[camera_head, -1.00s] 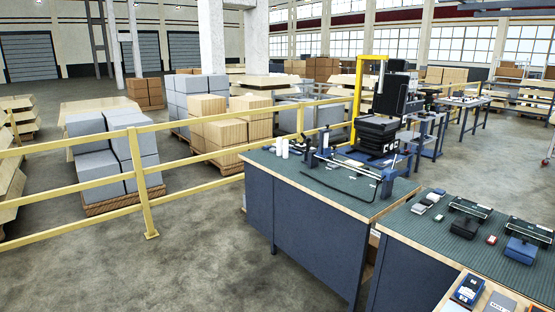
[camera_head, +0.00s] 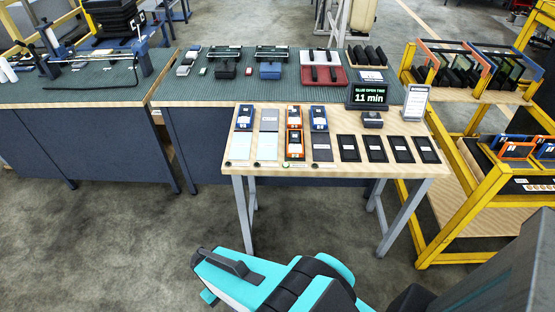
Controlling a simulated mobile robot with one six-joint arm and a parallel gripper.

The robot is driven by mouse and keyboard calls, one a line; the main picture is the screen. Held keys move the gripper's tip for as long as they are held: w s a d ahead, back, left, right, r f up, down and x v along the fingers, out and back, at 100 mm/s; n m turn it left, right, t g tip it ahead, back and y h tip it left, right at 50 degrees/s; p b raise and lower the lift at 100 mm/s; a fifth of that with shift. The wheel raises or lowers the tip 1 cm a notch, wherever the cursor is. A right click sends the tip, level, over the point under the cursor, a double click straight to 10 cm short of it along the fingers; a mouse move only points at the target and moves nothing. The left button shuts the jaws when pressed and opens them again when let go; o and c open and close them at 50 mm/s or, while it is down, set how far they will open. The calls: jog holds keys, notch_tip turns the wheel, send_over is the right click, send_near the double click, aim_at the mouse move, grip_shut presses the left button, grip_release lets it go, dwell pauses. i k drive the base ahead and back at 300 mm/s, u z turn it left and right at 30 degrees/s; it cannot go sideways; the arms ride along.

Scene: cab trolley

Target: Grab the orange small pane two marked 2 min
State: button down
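Small orange-framed panes (camera_head: 517,150) stand on the lower level of the yellow trolley at the right, among blue-framed ones. No "2 min" mark is legible on them, so I cannot tell which is pane two. Two orange-edged items with pale labels, a far one (camera_head: 294,117) and a near one (camera_head: 295,146), lie on the small wooden table; their labels are too small to read. My teal, white and black arm (camera_head: 290,285) is at the bottom, in front of this table and apart from everything on it. Its gripper fingers cannot be made out clearly.
The small table (camera_head: 235,178) also holds blue-edged items, dark pads and a display (camera_head: 368,95) reading "GLUE OPEN TIME 11 min". A green-topped bench (camera_head: 180,90) stands behind it. The yellow trolley (camera_head: 446,225) bears larger orange and blue frames on top. Concrete floor is clear at left.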

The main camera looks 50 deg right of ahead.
aim_at(295, 147)
jog(key=u, duration=0.2)
jog(key=k, duration=0.55)
jog(key=z, duration=1.4)
jog(key=i, duration=0.7)
